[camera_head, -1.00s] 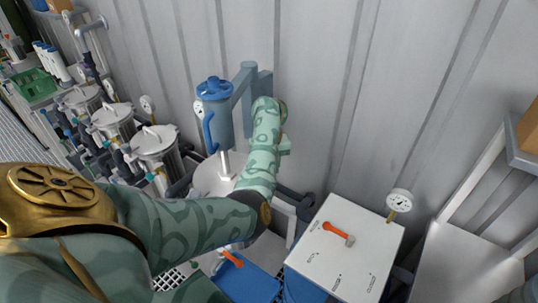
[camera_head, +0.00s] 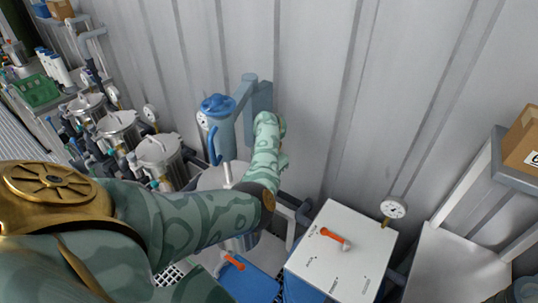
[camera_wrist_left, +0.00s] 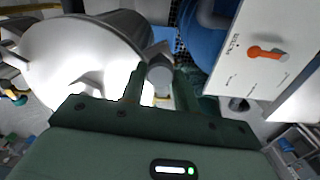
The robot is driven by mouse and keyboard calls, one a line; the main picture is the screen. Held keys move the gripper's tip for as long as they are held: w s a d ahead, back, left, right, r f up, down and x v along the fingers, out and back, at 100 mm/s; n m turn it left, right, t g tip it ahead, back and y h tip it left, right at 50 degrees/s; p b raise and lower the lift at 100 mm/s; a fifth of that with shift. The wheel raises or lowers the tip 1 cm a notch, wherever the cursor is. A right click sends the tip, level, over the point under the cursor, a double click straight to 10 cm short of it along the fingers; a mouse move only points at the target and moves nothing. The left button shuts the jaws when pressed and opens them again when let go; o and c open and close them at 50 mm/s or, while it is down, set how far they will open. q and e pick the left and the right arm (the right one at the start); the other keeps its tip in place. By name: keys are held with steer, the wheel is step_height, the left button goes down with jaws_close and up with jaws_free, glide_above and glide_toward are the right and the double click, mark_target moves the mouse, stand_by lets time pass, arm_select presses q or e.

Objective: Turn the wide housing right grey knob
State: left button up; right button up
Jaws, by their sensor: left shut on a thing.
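The wide housing (camera_head: 212,178) is a pale steel vessel, mostly hidden behind my left arm in the head view. It fills the upper left of the left wrist view (camera_wrist_left: 80,55) as a large, bright cylinder. A round grey knob (camera_wrist_left: 160,74) shows beside it, to its right. My left gripper (camera_wrist_left: 160,80) has its two green fingers on either side of this knob and is shut on it. In the head view the fingertips and the knob are hidden by my arm. My right gripper is not in view.
A white cabinet (camera_head: 340,265) with an orange handle (camera_head: 335,238) and a gauge (camera_head: 393,208) stands to the right. Several smaller steel housings (camera_head: 158,155) line the left. A corrugated wall closes the back.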

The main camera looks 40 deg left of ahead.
arm_select(q)
steer(key=shift+m+p, duration=0.85)
steer(key=shift+m, duration=1.05)
steer(key=o, duration=1)
steer(key=shift+c, duration=0.2)
step_height(320, 180, up, 16)
steer(key=p, duration=0.5)
steer(key=shift+r, duration=0.15)
